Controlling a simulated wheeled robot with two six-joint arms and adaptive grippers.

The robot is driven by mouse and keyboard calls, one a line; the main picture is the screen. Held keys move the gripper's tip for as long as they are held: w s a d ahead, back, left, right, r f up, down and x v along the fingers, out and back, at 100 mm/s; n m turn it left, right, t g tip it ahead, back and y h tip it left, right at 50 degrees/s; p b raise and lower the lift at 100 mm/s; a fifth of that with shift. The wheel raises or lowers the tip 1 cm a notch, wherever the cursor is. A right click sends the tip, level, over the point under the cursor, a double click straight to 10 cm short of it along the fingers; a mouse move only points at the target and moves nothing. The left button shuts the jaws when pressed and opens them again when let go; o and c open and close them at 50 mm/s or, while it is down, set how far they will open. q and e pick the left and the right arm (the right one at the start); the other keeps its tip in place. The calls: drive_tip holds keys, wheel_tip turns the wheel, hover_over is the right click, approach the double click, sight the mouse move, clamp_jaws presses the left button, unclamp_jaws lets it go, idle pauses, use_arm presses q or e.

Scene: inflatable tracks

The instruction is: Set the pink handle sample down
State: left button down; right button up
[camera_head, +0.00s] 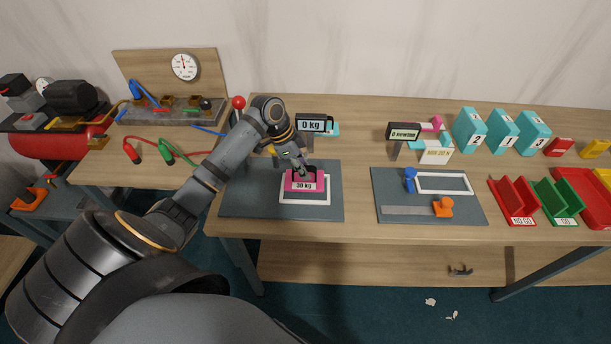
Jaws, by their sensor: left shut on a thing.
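The pink sample (292,184) carries a label reading 30 kg. It appears over the white rectangular outline (306,203) on the left dark mat (246,204). My left gripper (303,171) reaches down from the left and is shut on the pink sample's top part. The fingers hide some of the handle. I cannot tell whether the sample's underside touches the mat. My right gripper is not in view.
A display reading 0 kg (311,124) stands behind the mat. A second mat (432,218) with blue and orange clamps lies to the right. Red (516,203) and green (556,203) trays stand further right. Wood between the mats is clear.

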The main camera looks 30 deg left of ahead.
use_arm(q)
drive_tip(key=shift+w+d+f+p, duration=0.1)
drive_tip(key=shift+f+p, duration=0.25)
drive_tip(key=shift+f, duration=0.55)
drive_tip(key=shift+w+d+f+p, duration=0.1)
drive_tip(key=shift+f+p, duration=0.25)
drive_tip(key=shift+f, duration=0.65)
drive_tip(key=c, duration=1.2)
unclamp_jaws()
drive_tip(key=shift+f, duration=0.1)
drive_tip(key=b+v, duration=0.2)
drive_tip(key=v, duration=1)
